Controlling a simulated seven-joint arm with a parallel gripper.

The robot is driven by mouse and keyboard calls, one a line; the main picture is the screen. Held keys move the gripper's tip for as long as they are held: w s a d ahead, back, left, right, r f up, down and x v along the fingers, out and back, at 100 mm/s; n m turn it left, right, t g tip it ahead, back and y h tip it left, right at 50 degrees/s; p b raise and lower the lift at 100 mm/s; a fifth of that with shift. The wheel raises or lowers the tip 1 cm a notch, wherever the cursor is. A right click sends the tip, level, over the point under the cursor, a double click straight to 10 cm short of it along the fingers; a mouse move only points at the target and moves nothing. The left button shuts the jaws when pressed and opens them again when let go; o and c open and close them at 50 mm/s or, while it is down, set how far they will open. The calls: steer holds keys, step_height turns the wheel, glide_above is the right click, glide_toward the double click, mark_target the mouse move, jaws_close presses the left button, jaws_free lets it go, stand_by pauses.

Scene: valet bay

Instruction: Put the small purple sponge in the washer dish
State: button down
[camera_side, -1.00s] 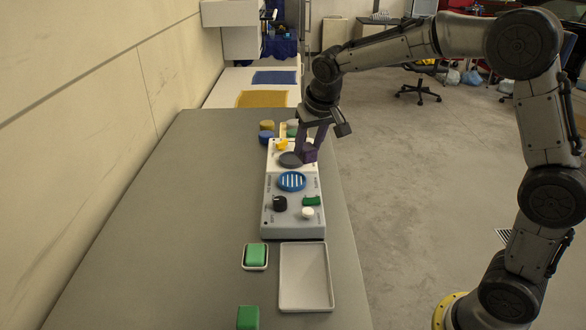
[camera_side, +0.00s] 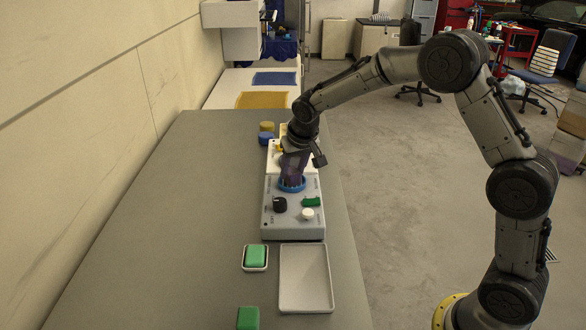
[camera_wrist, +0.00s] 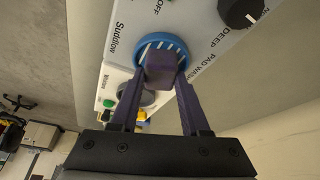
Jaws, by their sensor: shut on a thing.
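My gripper (camera_side: 293,176) is shut on the small purple sponge (camera_wrist: 161,70), which sits between the fingertips in the wrist view. The fingers are also purple, so the sponge is hard to tell from them in the side view. The round blue slotted dish (camera_wrist: 138,47), beside the "PAD WASH" lettering, lies directly behind the sponge in the wrist view. In the side view my fingertips are over this dish (camera_side: 281,187) and hide most of it. I cannot tell whether the sponge touches the slats.
The grey-and-white panel (camera_side: 275,224) carries a black knob (camera_side: 280,204), a green switch (camera_side: 311,201) and a white knob (camera_side: 307,214). In front are an empty tray (camera_side: 305,280) and a green block (camera_side: 255,255) in a small dish. Another green block (camera_side: 248,318) lies nearer.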

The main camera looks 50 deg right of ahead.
steer(key=shift+f, duration=0.1)
steer(key=shift+c, duration=1.9)
jaws_free()
steer(key=shift+r, duration=0.25)
steer(key=v, duration=1.2)
